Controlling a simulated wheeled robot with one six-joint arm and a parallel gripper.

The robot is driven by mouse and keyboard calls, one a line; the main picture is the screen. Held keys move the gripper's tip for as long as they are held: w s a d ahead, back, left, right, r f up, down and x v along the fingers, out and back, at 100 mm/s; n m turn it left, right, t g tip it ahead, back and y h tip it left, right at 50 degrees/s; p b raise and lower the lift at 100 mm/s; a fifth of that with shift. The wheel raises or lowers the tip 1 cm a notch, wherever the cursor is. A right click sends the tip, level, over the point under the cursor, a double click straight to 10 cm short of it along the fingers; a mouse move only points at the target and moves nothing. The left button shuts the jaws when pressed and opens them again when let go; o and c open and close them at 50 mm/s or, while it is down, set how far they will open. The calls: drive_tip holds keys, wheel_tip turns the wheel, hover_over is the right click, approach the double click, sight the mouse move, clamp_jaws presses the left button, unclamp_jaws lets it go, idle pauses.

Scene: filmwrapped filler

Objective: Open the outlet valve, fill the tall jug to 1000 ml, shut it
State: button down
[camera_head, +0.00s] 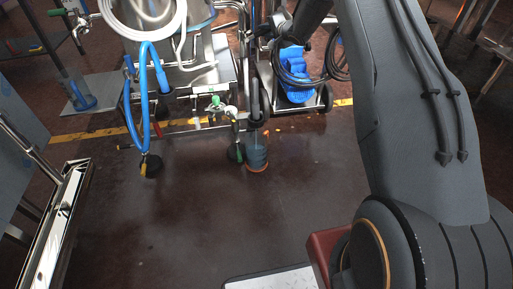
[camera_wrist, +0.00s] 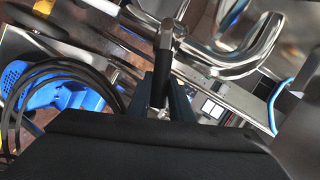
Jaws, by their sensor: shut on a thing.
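In the wrist view, my gripper (camera_wrist: 164,92) is shut on a black lever handle (camera_wrist: 163,58) with a metal end, held between its two dark fingers. I cannot tell how far the lever is turned. In the head view, my forearm reaches up to the machine and the gripper cannot be made out clearly. A tall bluish jug (camera_head: 257,153) with an orange-brown base stands below a dark upright part of the machine. Its markings and fill level are too small to read. The jug does not show clearly in the wrist view.
The steel filling machine (camera_head: 205,76) carries white and blue hoses. A blue pump (camera_head: 296,80) with black cables stands on a wheeled cart at right. A green-handled valve (camera_head: 216,103) is beside the jug. A metal frame (camera_head: 58,225) stands at left. The brown floor (camera_head: 200,215) in front is clear.

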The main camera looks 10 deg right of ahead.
drive_tip(key=f+m+b, duration=0.1)
drive_tip(key=f+m+y+b, duration=0.1)
drive_tip(key=b, duration=0.1)
drive_tip(key=shift+w+d+t, duration=0.1)
drive_tip(key=shift+d+t, duration=0.2)
drive_tip(key=shift+f+m+y+b, duration=0.5)
drive_tip(key=shift+m+b, duration=0.1)
drive_tip(key=shift+b, duration=0.55)
drive_tip(key=c, duration=1.6)
unclamp_jaws()
drive_tip(key=shift+f, duration=0.15)
